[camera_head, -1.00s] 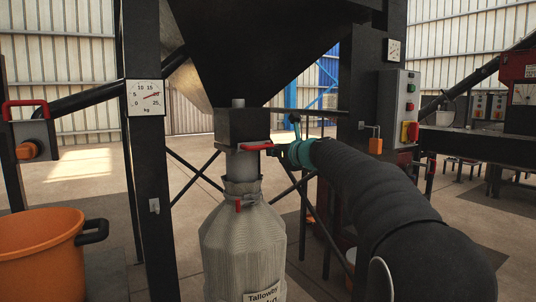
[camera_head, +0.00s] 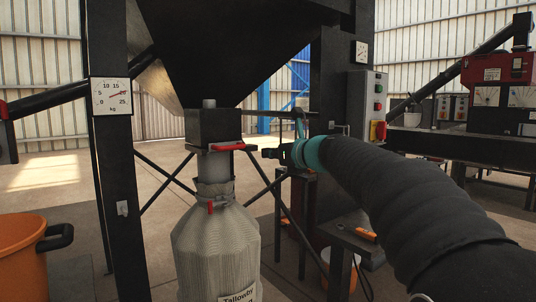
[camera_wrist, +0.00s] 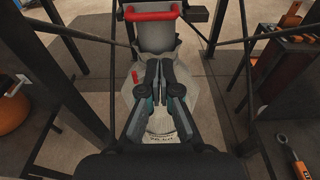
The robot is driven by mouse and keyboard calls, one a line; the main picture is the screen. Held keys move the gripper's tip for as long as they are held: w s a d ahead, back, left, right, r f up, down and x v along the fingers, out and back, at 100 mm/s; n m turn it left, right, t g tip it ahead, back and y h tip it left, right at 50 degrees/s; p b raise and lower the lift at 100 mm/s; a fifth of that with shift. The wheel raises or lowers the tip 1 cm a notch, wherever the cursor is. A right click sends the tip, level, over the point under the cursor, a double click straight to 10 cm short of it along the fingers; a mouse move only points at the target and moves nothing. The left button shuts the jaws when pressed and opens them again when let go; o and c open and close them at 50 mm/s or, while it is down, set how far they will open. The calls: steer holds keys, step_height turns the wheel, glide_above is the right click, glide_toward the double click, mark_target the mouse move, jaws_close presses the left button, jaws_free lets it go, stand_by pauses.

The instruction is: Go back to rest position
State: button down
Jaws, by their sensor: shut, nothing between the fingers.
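My gripper (camera_head: 270,152) is in the middle of the head view, at the end of my dark sleeved arm, close to the right end of a red handle (camera_head: 234,147) under the hopper. In the wrist view my gripper (camera_wrist: 161,64) has its fingers together with nothing between them. Contact between fingers and handle cannot be told.
A dial scale (camera_head: 111,97) is on the left post. An orange bucket (camera_head: 22,255) stands at lower left. A control box (camera_head: 368,103) with buttons is on the right post. An orange-handled tool (camera_wrist: 302,170) lies at right. Dark frame struts surround the sack.

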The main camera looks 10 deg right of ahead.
steer(key=s+f+n+g+h, duration=0.25)
steer(key=s+f+n, duration=0.35)
steer(key=f+n, duration=0.35)
steer(key=s+f+n+g+h, duration=0.1)
steer(key=s+f+n+g, duration=0.3)
steer(key=s+f+n, duration=0.45)
steer(key=s+d+f+n+h, duration=0.1)
steer(key=s+d+f+n, duration=0.1)
steer(key=s, duration=0.7)
steer(key=s+d+f+n+g+h+p, duration=0.1)
steer(key=s+d+f+n+h, duration=0.1)
steer(key=s+f+n, duration=0.3)
steer(key=s+d+f+n+g+h, duration=0.1)
steer(key=s+f+n, duration=0.3)
steer(key=s, duration=0.8)
steer(key=shift+s+d+f+n+h+p, duration=0.2)
steer(key=shift+s+d+n+h+p, duration=0.15)
steer(key=shift+d+n, duration=0.2)
